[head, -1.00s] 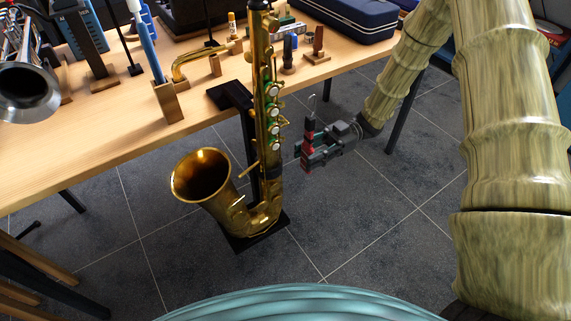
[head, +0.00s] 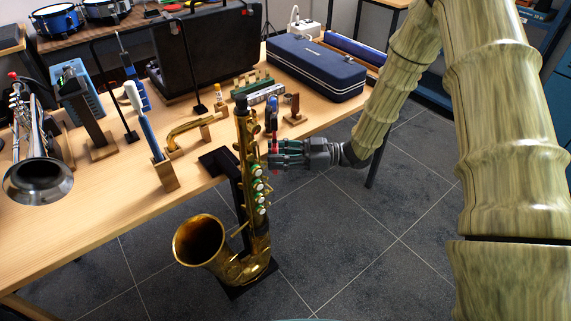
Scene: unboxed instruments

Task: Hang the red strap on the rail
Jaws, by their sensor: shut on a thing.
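My gripper (head: 277,155) is just right of the saxophone's upper body in the head view, by the table's front edge. It is shut on the red strap (head: 275,146), of which only a small red part shows at the fingertips. The rest of the strap is hidden by the fingers or too small to tell. I cannot pick out the rail with certainty.
A brass saxophone (head: 243,190) stands upright on a black stand, close left of my gripper. The wooden table (head: 100,205) holds a trumpet (head: 38,150), small pieces on wooden blocks, an open black case (head: 200,65) and a blue case (head: 315,70). Floor at right is clear.

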